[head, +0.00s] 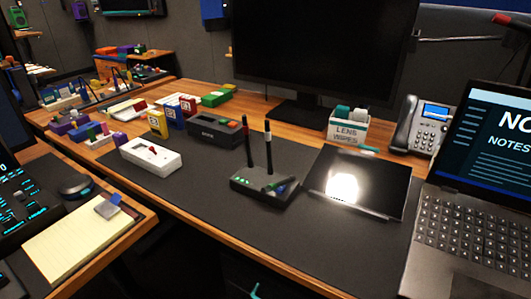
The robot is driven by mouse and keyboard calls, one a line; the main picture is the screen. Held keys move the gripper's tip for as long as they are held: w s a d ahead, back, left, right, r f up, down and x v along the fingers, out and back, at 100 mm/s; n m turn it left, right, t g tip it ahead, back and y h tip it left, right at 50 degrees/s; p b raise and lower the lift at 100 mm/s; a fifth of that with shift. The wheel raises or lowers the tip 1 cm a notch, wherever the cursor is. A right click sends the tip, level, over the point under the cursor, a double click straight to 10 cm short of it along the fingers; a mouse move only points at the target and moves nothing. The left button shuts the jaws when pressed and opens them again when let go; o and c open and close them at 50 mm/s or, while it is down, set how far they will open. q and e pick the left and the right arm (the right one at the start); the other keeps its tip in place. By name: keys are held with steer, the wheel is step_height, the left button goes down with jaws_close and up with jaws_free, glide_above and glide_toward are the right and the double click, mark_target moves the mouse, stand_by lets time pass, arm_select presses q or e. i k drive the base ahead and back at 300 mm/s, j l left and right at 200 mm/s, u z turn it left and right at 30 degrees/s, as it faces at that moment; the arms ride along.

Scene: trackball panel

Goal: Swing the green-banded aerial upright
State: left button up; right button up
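A dark box with aerials (262,196) stands on the black desk mat in the middle of the head view. An aerial with a red tip (249,142) stands upright at its left. An aerial with a white band (268,150) stands upright beside it. A third aerial with a green band (280,184) appears to lie folded down along the top of the box, toward the right. It is small and dark, so its exact angle is hard to tell. Small green lights show on the box's front left. Neither of my grippers is in view.
A tablet-like panel (358,182) with a bright glare lies just right of the box. A white switch box (151,156) and a dark grey box (215,130) stand left and behind. A monitor (325,45), phone (425,124) and laptop (475,225) border the space. The front mat is clear.

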mark_target(270, 188)
steer(key=k+l+u, duration=0.15)
steer(key=l, duration=0.3)
steer(key=k+l+u, duration=0.15)
steer(key=k+l, duration=0.15)
steer(key=k+l+u, duration=0.2)
steer(key=l, duration=0.25)
steer(key=i, duration=0.4)
